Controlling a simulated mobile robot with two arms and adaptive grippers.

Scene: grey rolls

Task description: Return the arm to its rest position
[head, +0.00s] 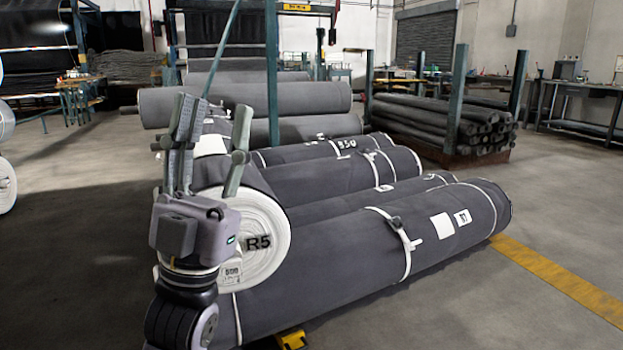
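My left gripper (215,122) stands upright in the left-centre of the head view, fingers pointing up. Its two fingers are spread apart and I see nothing held between them. It shows in front of the white end of a grey roll marked R5 (262,240) and hides part of it. My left arm's wrist runs down to the bottom edge of the view. My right gripper is not in view.
Large grey strapped rolls (350,245) lie on the floor, with more rolls (245,98) behind. A rack of dark rolls (440,122) stands at the back right. A yellow floor line (560,278) runs at the right. The floor (75,240) at the left is clear.

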